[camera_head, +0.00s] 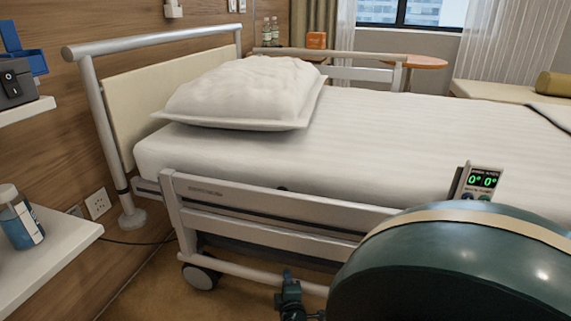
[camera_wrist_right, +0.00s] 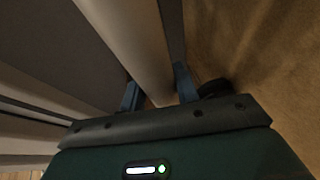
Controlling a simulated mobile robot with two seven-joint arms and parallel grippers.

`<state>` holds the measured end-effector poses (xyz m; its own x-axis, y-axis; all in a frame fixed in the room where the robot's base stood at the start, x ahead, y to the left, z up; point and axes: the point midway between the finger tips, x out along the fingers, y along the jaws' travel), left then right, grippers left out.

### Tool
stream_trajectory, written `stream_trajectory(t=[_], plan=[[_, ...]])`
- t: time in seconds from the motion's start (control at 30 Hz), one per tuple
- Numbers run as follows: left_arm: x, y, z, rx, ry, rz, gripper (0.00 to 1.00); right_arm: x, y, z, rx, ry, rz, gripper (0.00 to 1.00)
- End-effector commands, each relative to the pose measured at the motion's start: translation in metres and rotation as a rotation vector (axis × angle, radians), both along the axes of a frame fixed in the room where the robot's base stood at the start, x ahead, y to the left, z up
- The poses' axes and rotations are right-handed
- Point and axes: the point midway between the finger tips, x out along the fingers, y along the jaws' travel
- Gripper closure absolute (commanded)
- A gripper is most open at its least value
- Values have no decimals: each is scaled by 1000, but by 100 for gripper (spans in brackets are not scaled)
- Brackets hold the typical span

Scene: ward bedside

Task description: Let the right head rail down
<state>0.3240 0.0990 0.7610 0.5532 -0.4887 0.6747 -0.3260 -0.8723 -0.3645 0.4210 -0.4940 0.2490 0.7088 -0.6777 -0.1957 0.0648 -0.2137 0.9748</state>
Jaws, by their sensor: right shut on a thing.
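The right head rail (camera_head: 290,204), off-white, runs along the near side of the bed beside the pillow. Its top bar sits about level with the mattress side, below the mattress top. A pale lower tube (camera_head: 245,271) runs beneath it near the floor. My right gripper (camera_head: 289,284) is at this tube, partly cut off by the lower picture edge. In the right wrist view, the two fingers of my right gripper (camera_wrist_right: 158,90) stand on either side of a pale round bar (camera_wrist_right: 143,55) and are shut on it. My left gripper is not in view.
The far rail (camera_head: 330,54) stands above the mattress (camera_head: 400,135). A control panel (camera_head: 482,180) with green digits stands at the near bed side. A bed wheel (camera_head: 200,274) is at lower left. A white shelf (camera_head: 60,262) with a bottle (camera_head: 20,218) juts in at left.

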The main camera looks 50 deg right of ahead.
Motion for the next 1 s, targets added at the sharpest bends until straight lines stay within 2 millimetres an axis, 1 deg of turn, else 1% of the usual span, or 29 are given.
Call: stream_trajectory(t=[0.03,0.23,0.27,0.5,1.0], plan=[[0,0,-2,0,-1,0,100,-15,-1,-20,29,42,-8,100],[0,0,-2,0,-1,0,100,-15,-1,-20,28,41,-9,100],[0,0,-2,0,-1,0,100,-15,-2,-20,28,42,-9,67],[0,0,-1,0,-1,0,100,-15,-2,-19,26,42,-10,48],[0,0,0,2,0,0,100,-15,-3,-16,23,42,-11,48]])
